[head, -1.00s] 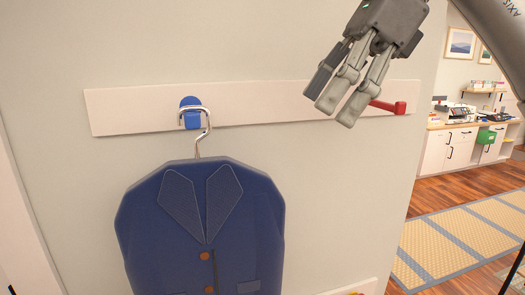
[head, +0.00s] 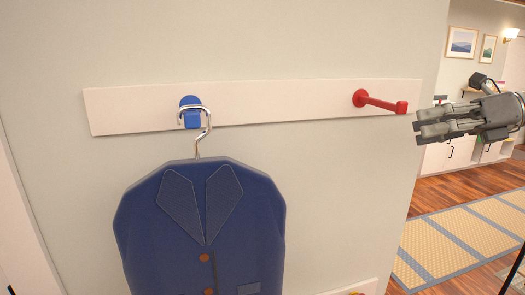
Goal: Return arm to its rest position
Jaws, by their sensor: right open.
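My right gripper (head: 418,126) is at the right side of the head view, beside the wall's right edge, with its fingers pointing left. It is open and holds nothing. A blue jacket (head: 158,235) hangs by a silver wire hanger (head: 207,135) from a blue hook (head: 190,113) on the wall rail. A red peg (head: 378,101) on the same rail is bare, a little left of the gripper and apart from it. The lower part of the jacket is out of frame. My left gripper is not in view.
The pale rail (head: 285,106) runs across the wall (head: 300,40). The wall ends at the right, with open room beyond over a yellow and grey rug (head: 465,240). Cabinets (head: 450,155) and framed pictures (head: 462,42) stand farther back.

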